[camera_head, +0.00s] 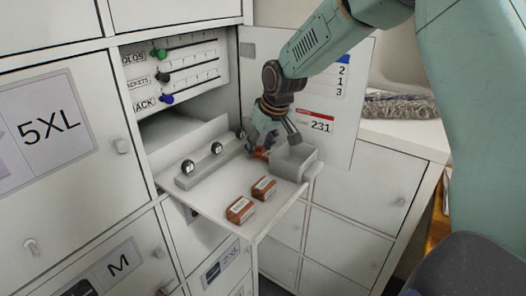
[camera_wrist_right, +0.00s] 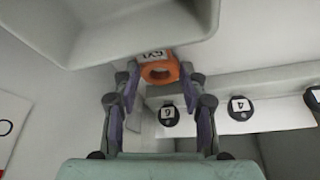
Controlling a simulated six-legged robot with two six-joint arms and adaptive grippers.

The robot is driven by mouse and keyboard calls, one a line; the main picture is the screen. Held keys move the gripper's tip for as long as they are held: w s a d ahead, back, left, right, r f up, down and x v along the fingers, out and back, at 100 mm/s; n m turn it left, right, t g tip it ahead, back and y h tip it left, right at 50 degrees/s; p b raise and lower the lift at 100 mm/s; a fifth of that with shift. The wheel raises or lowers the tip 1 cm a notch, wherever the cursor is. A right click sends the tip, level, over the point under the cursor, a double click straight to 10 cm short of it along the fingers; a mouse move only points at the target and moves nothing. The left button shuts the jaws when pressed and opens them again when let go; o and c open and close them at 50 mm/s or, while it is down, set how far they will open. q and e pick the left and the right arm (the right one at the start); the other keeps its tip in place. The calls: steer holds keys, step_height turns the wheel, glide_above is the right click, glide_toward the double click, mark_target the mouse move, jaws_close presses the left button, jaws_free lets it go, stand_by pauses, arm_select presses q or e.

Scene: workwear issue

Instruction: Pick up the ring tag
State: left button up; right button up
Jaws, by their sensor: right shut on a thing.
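The ring tag (camera_wrist_right: 160,72) is an orange ring with a small white label, seen between the fingertips of my right gripper (camera_wrist_right: 158,85) in the right wrist view. My right gripper (camera_head: 268,138) is shut on it. In the head view the gripper reaches down over the back of the pull-out shelf, and the ring tag (camera_head: 261,153) shows only as a small orange patch beneath the fingers. The fingers partly hide it there. I cannot tell whether the tag still touches the shelf. My left gripper is not in view.
A grey open bin (camera_head: 294,163) stands close beside the gripper. A rail with round black numbered pegs (camera_head: 216,148) lies to the left. Two brown labelled blocks (camera_head: 240,209) sit on the white shelf (camera_head: 205,197). An open door (camera_head: 338,95) stands behind.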

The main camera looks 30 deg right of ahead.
mark_target(260, 152)
steer(key=shift+a+r, duration=0.15)
steer(key=shift+r, duration=0.3)
step_height(260, 152, up, 9)
steer(key=shift+b, duration=0.3)
steer(key=shift+w, duration=0.1)
steer(key=shift+r, duration=0.1)
stand_by(0.4)
